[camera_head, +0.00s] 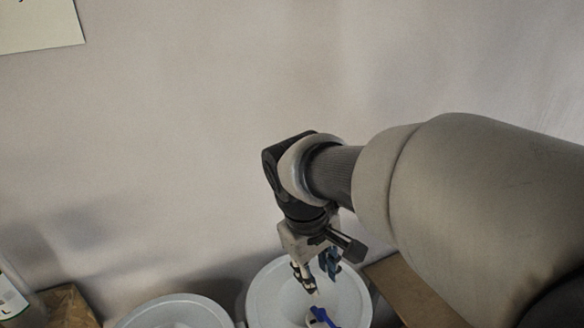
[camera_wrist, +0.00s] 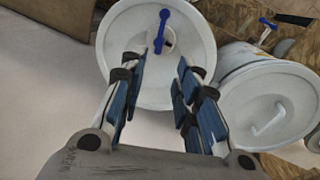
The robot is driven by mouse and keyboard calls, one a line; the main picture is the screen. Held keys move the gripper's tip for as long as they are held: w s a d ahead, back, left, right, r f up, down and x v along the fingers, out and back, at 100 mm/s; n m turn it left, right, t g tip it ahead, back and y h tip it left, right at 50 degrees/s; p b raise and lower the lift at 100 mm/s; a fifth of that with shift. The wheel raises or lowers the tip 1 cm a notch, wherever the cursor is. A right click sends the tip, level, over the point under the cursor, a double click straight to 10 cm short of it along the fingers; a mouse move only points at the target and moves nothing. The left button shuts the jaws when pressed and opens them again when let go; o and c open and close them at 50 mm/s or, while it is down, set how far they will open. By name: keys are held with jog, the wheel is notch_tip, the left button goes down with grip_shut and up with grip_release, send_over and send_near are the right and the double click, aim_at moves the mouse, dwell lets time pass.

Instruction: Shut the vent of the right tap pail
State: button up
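The right tap pail (camera_head: 262,300) is a white round drum below my gripper in the head view. Its white lid also fills the top middle of the wrist view (camera_wrist: 128,38). A blue lever (camera_wrist: 162,30) stands out on a pale round fitting on this lid; blue also shows at the bottom edge of the head view (camera_head: 320,317). My gripper (camera_head: 321,282) is above the lid, pointing down. In the wrist view its two blue-padded fingers (camera_wrist: 158,68) are apart with nothing between them. The lever lies beyond the fingertips. I cannot tell if the vent is open.
A second white pail (camera_head: 180,312) stands to the left in the head view. A wall rises behind.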

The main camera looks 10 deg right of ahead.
aim_at(326, 318)
jog(key=d+f, duration=0.1)
jog(key=f, duration=0.4)
jog(key=w+d+f+b, duration=0.1)
jog(key=f, duration=0.5)
jog(key=d+f+b, duration=0.1)
jog(key=f, duration=0.5)
jog(key=shift+w, duration=0.25)
grip_shut()
